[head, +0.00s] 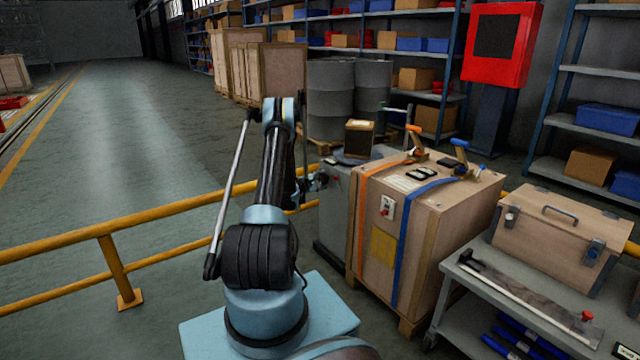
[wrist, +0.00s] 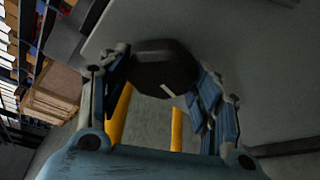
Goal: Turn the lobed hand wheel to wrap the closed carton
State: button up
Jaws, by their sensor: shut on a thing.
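The lobed hand wheel (wrist: 160,62) is dark, with a pale line on its face, and sits against a plain grey panel in the wrist view. My gripper (wrist: 163,76) has its two fingers on either side of the wheel, shut on it. In the head view my gripper (head: 318,181) is at the left side of the grey machine (head: 335,215), and the wheel is mostly hidden.
A strapped wooden crate (head: 440,235) stands close to the right of the machine. A yellow rail (head: 160,213) runs in front of the machine and behind my arm. A trolley (head: 530,300) with a wooden case (head: 558,228) stands at right. Grey drums (head: 331,95) stand behind.

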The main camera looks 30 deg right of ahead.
jog(key=shift+f+m, duration=0.1)
jog(key=shift+m, duration=0.4)
jog(key=shift+s, duration=0.1)
jog(key=o, duration=1.1)
jog(key=shift+c, duration=0.2)
jog(key=v, duration=0.7)
jog(key=shift+a, duration=0.2)
jog(key=shift+f, duration=0.15)
jog(key=shift+c, duration=0.2)
